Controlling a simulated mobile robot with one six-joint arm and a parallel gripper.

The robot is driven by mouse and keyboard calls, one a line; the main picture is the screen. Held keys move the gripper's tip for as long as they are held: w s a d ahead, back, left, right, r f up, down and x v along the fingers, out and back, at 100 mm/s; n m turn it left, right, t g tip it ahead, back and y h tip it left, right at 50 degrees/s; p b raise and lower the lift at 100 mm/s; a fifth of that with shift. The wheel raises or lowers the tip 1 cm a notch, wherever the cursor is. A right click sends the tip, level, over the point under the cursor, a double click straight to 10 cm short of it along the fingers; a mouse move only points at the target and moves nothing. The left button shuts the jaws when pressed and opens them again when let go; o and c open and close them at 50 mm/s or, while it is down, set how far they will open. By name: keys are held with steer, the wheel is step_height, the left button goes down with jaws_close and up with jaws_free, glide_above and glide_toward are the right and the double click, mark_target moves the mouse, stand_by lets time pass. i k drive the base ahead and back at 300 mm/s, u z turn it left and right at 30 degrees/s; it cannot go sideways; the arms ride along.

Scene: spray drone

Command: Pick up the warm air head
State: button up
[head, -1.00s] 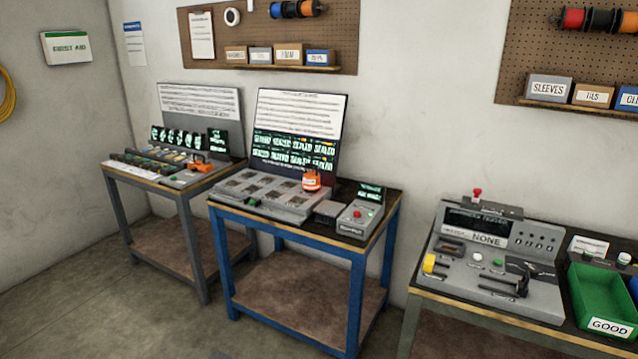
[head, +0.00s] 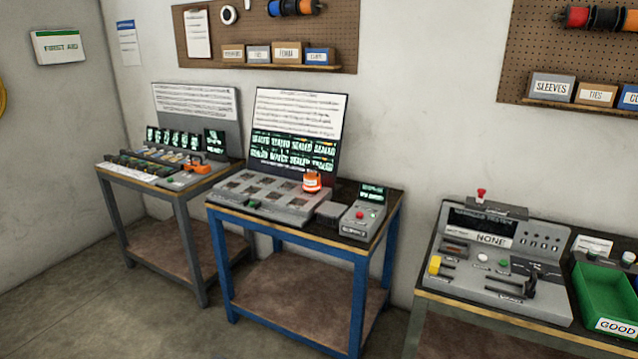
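An orange and white head-like tool (head: 312,181), which looks like the warm air head, stands upright at the right rear of a grey panel (head: 243,203). The panel has several square recesses and lies on the blue-framed table (head: 290,232) in the middle. A second orange tool (head: 196,168) lies on the grey table at left; its details are too small to tell. My gripper is not in view.
A screen board (head: 293,146) reading "SEALED" stands behind the panel. A control box (head: 360,219) with red and green buttons is at its right. The right table holds a tester (head: 492,270) and a green bin (head: 607,300). Floor shows between the tables.

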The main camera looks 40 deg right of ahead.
mark_target(311, 179)
steer(key=u, duration=0.05)
steer(key=i, duration=1)
steer(key=z, duration=0.05)
